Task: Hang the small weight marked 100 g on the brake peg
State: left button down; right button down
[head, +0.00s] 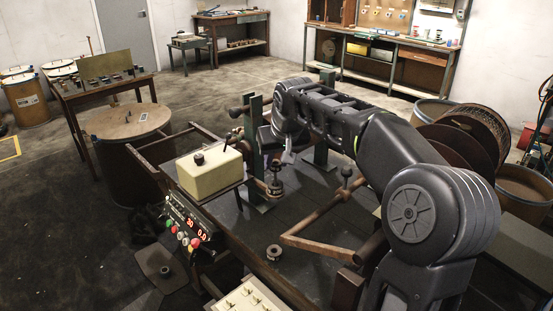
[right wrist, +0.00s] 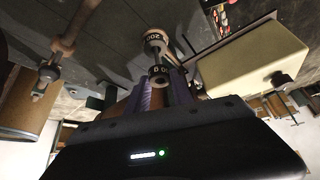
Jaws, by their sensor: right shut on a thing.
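My right gripper (head: 279,158) reaches in from the right over the winding frame. In the right wrist view its two purplish fingers (right wrist: 162,92) are shut on a small dark weight (right wrist: 160,75) with a pale band. Only zeros of its mark can be read, and its first digit is unclear. Just beyond it is a second weight (right wrist: 156,38) marked 200, with a bright stem between the two. In the head view a dark weight (head: 275,188) shows below the gripper, beside the brown rod (head: 257,184). The brake peg cannot be told apart clearly here. My left gripper is out of view.
A cream box (head: 209,173) stands left of the weights, above a control panel (head: 188,222) with lit digits. A ring-shaped piece (head: 274,252) lies on the dark surface below. A bent brown arm (head: 320,240) lies to the right. Brown drums (head: 128,122) stand behind.

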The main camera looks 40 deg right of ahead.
jog(key=shift+f+b, duration=0.9)
jog(key=shift+f, duration=0.45)
jog(key=c, duration=1)
grip_release()
jog(key=shift+c, duration=0.2)
jog(key=v, duration=0.7)
jog(key=shift+s+r, duration=0.15)
jog(key=shift+r, duration=0.15)
jog(key=shift+a, duration=0.1)
jog(key=shift+a, duration=0.1)
